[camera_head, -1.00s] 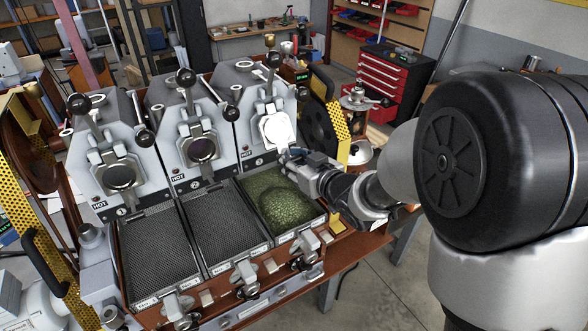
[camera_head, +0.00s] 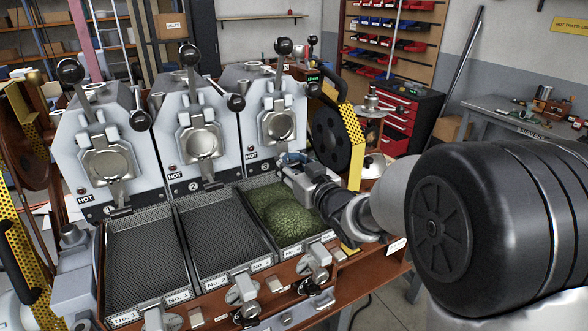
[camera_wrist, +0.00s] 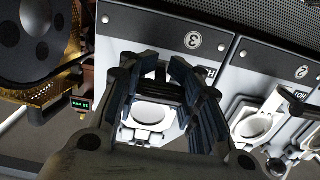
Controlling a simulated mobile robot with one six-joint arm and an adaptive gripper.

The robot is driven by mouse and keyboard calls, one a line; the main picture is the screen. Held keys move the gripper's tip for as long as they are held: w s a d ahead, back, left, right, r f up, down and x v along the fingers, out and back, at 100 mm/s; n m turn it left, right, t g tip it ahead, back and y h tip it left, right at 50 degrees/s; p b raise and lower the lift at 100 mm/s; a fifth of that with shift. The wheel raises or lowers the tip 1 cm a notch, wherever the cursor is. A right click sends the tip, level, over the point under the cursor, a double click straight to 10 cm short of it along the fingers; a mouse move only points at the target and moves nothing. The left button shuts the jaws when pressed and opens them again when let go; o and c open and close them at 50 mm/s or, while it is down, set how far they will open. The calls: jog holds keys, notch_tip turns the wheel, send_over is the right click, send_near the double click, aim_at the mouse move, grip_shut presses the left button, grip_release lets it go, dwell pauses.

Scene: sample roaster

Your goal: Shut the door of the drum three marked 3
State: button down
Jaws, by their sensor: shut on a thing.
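Drum three (camera_head: 262,110) is the rightmost of three grey drums; its number 3 plate (camera_wrist: 193,40) shows inverted in the wrist view. Its door (camera_head: 278,126) has a round grey face and looks almost flat against the drum front, much like the other two doors. I cannot tell whether a small gap is left. The door also shows in the wrist view (camera_wrist: 154,115), beyond my fingers. My gripper (camera_head: 287,162) is at the door's lower edge, shut on what looks like its dark tab (camera_wrist: 158,93). The fingers partly hide the tab.
Drum one (camera_head: 95,135) and drum two (camera_head: 193,120) stand to the left. A tray of green beans (camera_head: 285,212) lies below my gripper, beside two empty mesh trays. A yellow perforated guard (camera_head: 357,150) stands close on the right.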

jog(key=shift+w+a, duration=0.35)
jog(key=shift+w, duration=0.1)
jog(key=c, duration=1.1)
grip_release()
jog(key=shift+w+f, duration=0.1)
jog(key=shift+f, duration=0.05)
jog(key=shift+o, duration=0.2)
jog(key=v, duration=1.2)
